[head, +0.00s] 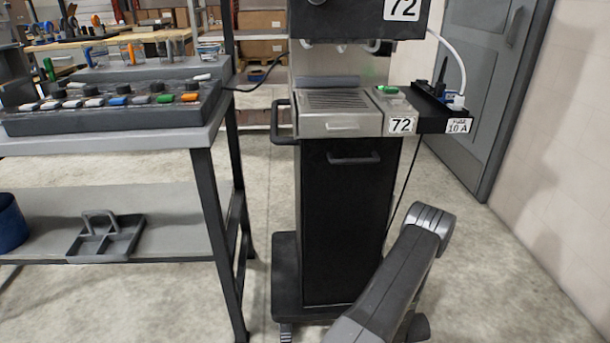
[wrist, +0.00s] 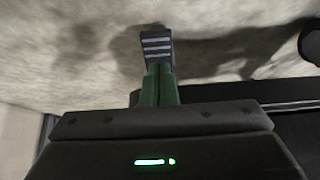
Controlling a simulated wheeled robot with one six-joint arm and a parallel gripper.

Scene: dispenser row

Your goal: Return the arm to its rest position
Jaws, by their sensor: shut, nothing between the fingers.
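My gripper (wrist: 157,45) shows in the wrist view, its green fingers together with dark, striped tips. It is shut and empty. Pale, mottled floor lies behind the fingertips, with a shadow across it. In the head view my arm rises from the bottom edge, bent at a grey joint in front of the dispenser's lower right side. My gripper cannot be made out in the head view.
A dispenser (head: 340,215) numbered 72 stands upright, with a small green-lit control and a side shelf (head: 445,122) at its right. A workbench (head: 190,137) with a switch panel (head: 110,110) stands left. A grey door (head: 490,80) is behind. Floor (head: 515,270) at right is clear.

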